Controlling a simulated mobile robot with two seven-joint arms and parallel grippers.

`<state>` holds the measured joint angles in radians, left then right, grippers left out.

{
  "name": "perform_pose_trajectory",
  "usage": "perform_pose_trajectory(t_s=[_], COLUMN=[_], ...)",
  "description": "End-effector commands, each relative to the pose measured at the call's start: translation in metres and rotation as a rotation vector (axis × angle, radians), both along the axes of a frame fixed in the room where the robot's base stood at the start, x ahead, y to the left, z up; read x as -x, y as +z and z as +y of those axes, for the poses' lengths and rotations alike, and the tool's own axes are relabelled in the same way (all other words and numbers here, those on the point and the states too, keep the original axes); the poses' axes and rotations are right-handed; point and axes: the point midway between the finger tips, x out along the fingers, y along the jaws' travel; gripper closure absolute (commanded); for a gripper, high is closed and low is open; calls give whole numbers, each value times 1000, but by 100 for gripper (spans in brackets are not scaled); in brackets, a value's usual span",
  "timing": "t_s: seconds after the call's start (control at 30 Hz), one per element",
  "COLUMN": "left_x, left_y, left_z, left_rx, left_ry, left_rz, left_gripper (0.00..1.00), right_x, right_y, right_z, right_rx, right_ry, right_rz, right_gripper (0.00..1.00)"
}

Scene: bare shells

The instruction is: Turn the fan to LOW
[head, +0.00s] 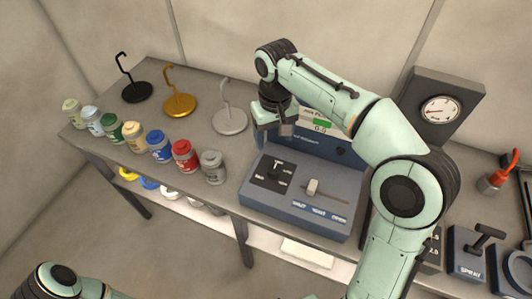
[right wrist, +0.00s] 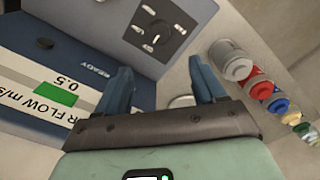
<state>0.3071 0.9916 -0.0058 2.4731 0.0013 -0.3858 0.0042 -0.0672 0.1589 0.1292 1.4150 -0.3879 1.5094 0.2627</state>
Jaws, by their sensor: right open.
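The blue-grey control box (head: 300,205) stands on the bench below my right arm. Its dark dial plate (head: 262,181) carries a small rotary knob (head: 273,174) with white markings around it. The dial plate also shows at the top of the right wrist view (right wrist: 172,18). The markings are too small to read surely, so the knob's setting cannot be told. My right gripper (head: 273,134) is open and empty, above and behind the dial, in front of the upright display panel. In the right wrist view its fingers (right wrist: 160,72) are spread, apart from the knob. My left gripper is out of view.
A pale slider (head: 312,187) sits right of the dial. The air-flow display has a green bar (head: 322,124). Several coloured jars (head: 159,146) and three hook stands (head: 230,119) stand left of the box. A gauge (head: 440,109) and a red-handled device (head: 497,179) are on the right.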

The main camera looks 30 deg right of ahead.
Motion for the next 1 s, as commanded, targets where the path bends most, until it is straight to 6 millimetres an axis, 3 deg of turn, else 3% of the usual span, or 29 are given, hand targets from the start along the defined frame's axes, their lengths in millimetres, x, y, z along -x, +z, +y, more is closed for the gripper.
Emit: perform_pose_trajectory(t_s=[0.4,0.6,0.8,1.0], left_x=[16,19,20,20], left_y=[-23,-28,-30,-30], left_z=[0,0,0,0], left_rx=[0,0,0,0], left_ry=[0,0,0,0], left_rz=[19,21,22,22], left_gripper=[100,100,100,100], right_x=[2,1,1,1], right_y=[-83,-115,-129,-130], right_z=[0,-1,0,0], right_rx=[0,1,0,0], right_ry=[0,-1,-1,0], right_rz=[7,3,2,1], right_gripper=[31,31,31,31])
